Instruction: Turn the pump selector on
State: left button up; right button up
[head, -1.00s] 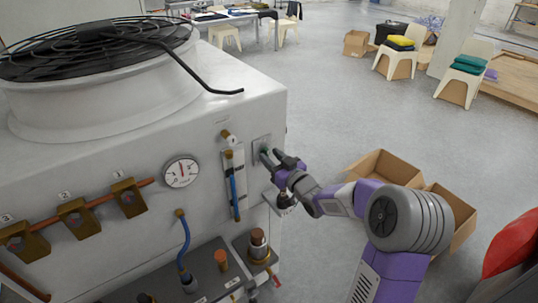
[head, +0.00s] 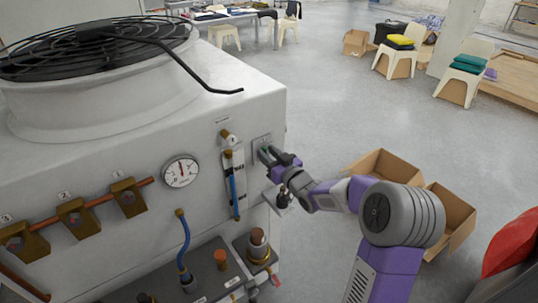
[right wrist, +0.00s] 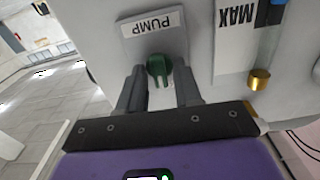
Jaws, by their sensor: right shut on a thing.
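The pump selector is a green knob (right wrist: 158,68) on a pale plate labelled PUMP (right wrist: 152,24), upside down in the right wrist view. In the head view the plate (head: 261,140) is near the right edge of the white machine's front, with the knob mostly hidden by my gripper. My right gripper (head: 267,154) is at the plate, and its fingers (right wrist: 160,90) stand on either side of the knob, shut on it. My left gripper is not in view.
A tube gauge with a blue column (head: 234,183) and a brass fitting (head: 229,137) are close left of the selector. A round dial (head: 181,171) is farther left. Open cardboard boxes (head: 383,162) stand on the floor behind my right arm.

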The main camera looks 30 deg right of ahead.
jog(key=shift+m, duration=0.3)
jog(key=m, duration=0.2)
jog(key=shift+m, duration=0.4)
jog(key=m+p, duration=0.1)
jog(key=m, duration=0.3)
jog(key=shift+d+m, duration=0.1)
jog(key=shift+m, duration=0.2)
jog(key=m+p, duration=0.3)
jog(key=m, duration=0.6)
jog(key=shift+d+f+p, duration=0.1)
jog(key=shift+f+p, duration=0.05)
jog(key=shift+p, duration=0.15)
jog(key=shift+m, duration=0.5)
jog(key=o, duration=0.7)
